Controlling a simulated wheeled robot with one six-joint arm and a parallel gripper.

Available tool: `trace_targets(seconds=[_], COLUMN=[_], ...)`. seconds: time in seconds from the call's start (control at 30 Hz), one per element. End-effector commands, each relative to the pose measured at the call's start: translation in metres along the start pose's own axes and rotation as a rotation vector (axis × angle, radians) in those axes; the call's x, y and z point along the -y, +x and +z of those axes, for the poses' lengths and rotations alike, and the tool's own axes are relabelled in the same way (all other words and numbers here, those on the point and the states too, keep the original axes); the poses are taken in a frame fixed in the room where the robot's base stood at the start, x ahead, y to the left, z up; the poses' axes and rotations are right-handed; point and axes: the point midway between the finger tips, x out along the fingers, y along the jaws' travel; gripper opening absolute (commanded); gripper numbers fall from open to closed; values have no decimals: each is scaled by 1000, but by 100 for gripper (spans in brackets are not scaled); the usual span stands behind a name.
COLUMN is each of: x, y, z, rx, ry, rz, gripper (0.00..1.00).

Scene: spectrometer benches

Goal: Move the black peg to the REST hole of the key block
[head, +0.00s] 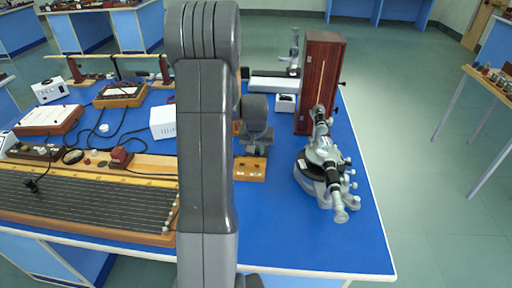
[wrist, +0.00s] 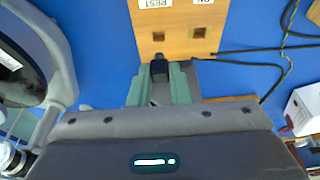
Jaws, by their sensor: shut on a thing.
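The wooden key block (wrist: 180,45) lies flat on the blue bench; in the head view (head: 250,174) it is just beyond my arm. Its REST label (wrist: 155,3) and ON label (wrist: 202,1) read upside down. The REST hole looks empty.
The spectrometer (head: 325,172) stands right of the block, with a tall wooden box (head: 319,80) behind it. Black cables (wrist: 260,65) run from the block's right side. A white box (wrist: 304,108) is at the right. A wire board (head: 90,200) fills the left.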

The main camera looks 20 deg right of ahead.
Motion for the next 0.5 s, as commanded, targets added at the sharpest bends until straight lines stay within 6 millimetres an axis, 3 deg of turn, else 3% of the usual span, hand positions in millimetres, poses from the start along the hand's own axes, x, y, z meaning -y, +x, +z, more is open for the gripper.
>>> trace_targets(seconds=[0.5], x=[0], y=[32], z=[9], rx=[1], ry=[0], rz=[0], gripper=[0])
